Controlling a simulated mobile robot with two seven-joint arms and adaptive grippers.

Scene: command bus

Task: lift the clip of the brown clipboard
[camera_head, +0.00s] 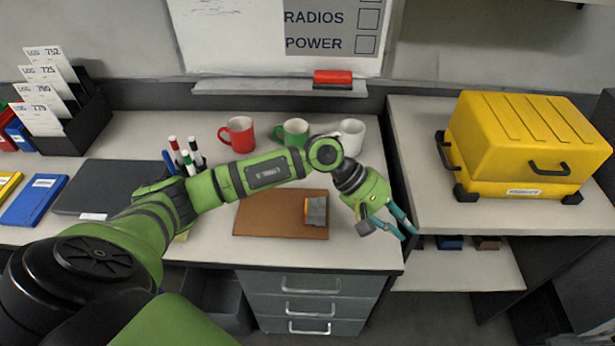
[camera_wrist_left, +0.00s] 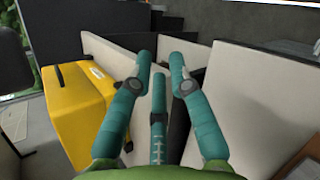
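The brown clipboard (camera_head: 265,215) lies flat on the desk near its front edge. Its grey metal clip (camera_head: 316,210) is at the right end and looks down against the board. My left gripper (camera_head: 408,235) is to the right of the clip, out past the desk's right front corner. Its teal fingers are apart with nothing between them; they also show spread in the left wrist view (camera_wrist_left: 160,62). A brown patch at the lower right of that view may be part of the clipboard; I cannot tell. My right gripper is in neither view.
Red (camera_head: 238,134), green (camera_head: 293,132) and white (camera_head: 351,137) mugs stand behind my left arm. A pen holder with markers (camera_head: 188,157) stands left of the clipboard. A yellow case (camera_head: 525,150) sits on the right counter, beyond a dark divider (camera_head: 393,165).

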